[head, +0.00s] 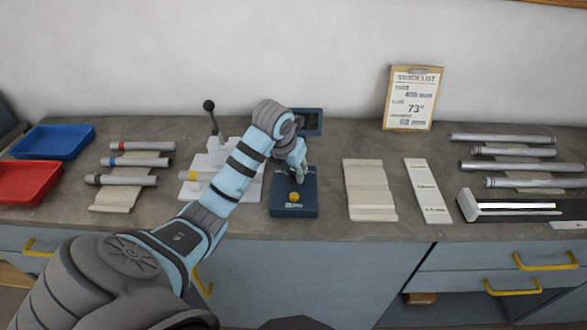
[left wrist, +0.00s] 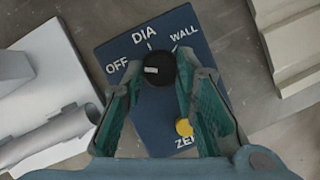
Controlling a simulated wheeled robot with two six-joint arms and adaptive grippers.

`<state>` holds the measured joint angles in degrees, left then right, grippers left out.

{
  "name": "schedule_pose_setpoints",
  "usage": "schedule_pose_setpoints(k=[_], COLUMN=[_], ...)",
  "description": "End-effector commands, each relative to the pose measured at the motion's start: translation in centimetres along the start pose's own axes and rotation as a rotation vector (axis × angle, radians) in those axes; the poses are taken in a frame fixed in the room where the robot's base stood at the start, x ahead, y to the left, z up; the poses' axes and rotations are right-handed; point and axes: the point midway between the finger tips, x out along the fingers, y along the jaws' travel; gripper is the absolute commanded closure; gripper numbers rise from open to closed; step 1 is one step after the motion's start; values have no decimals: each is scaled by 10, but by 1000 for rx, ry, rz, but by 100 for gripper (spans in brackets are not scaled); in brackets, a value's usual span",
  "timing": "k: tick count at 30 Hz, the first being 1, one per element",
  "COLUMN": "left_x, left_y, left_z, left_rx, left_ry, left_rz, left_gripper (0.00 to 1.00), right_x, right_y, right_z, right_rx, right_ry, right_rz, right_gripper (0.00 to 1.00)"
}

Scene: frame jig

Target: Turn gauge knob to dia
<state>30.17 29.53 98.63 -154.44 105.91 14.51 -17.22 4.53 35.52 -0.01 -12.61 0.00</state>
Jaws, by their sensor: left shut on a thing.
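The gauge (head: 293,210) is a dark blue box on the bench, with a yellow button (head: 293,197) and a small screen (head: 310,122) behind it. In the left wrist view the gauge panel (left wrist: 160,125) reads OFF, DIA and WALL around a round black knob (left wrist: 160,66). A white mark on the knob sits on its left side, toward OFF; a white tick stands by DIA. My left gripper (head: 298,174) is over the gauge, its teal-padded fingers (left wrist: 158,80) shut on the knob from both sides. In the head view the knob is hidden by the gripper. My right gripper is not in view.
A white fixture with a black-knobbed lever (head: 210,115) stands left of the gauge. Racks of grey tubes (head: 135,162) and red (head: 27,180) and blue (head: 53,141) trays lie farther left. A beige block (head: 369,190), white card (head: 427,191) and stock-list clipboard (head: 412,98) are to the right.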

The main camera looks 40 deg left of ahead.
Motion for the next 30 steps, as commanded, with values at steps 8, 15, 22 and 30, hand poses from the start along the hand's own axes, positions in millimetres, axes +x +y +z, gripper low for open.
schedule_pose_setpoints(k=[8, 15, 22, 30], left_x=[1, 1, 2, 2], left_y=[2, 4, 6, 7], left_z=[0, 1, 2, 3], left_rx=[144, 344, 544, 749], left_ry=[1, 0, -1, 0], left_rz=[-59, -142, -226, -312], left_gripper=[100, 100, 100, 100], right_x=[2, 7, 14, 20], right_y=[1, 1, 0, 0], right_z=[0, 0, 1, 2], right_rx=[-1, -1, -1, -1], right_ry=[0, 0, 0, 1], right_rz=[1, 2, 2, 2], right_gripper=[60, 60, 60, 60])
